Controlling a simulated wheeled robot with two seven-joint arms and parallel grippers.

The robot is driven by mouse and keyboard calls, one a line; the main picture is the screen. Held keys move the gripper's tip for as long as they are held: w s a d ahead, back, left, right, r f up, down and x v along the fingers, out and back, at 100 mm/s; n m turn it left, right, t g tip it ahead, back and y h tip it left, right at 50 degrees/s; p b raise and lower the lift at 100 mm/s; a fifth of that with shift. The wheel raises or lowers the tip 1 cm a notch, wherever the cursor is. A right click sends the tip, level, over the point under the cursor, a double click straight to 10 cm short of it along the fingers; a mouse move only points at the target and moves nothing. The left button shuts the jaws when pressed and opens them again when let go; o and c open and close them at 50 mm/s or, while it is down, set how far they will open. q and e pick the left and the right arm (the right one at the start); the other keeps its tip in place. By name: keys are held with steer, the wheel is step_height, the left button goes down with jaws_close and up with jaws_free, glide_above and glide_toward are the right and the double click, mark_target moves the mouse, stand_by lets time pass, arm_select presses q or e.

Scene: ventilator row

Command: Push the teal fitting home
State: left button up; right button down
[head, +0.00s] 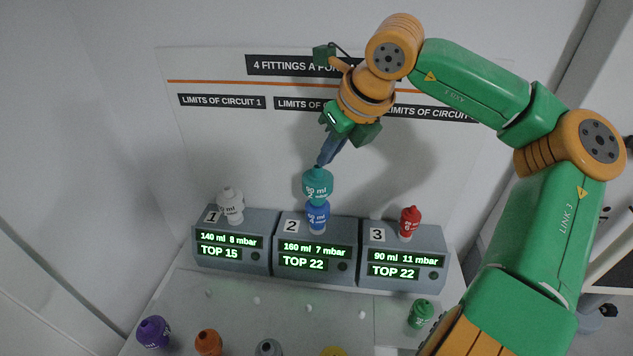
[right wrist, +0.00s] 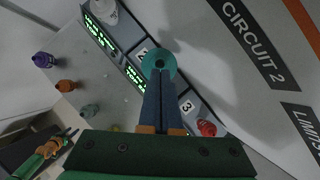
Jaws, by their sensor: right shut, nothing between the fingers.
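The teal fitting (head: 317,185) sits upright on top of a blue fitting (head: 317,217) on the second ventilator (head: 313,262), in the head view. In the right wrist view the closed fingers (right wrist: 162,82) reach to the fitting's rim. I cannot tell whether they touch. The joint between teal and blue is too small to judge.
Ventilator 1 (head: 236,255) carries a white fitting (head: 231,205); ventilator 3 (head: 403,277) carries a red fitting (head: 409,222). Purple (head: 153,332), orange (head: 208,342), grey (head: 268,348), yellow (head: 333,351) and green (head: 420,314) fittings stand in front. A wall board (head: 215,88) is behind.

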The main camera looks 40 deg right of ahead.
steer(key=shift+f+b, duration=1.4)
steer(key=shift+f, duration=0.2)
step_height(320, 180, up, 7)
steer(key=p, duration=0.6)
glide_above(322, 178)
steer(key=s, duration=0.2)
steer(key=shift+w+a+r, duration=0.1)
steer(key=shift+w, duration=0.1)
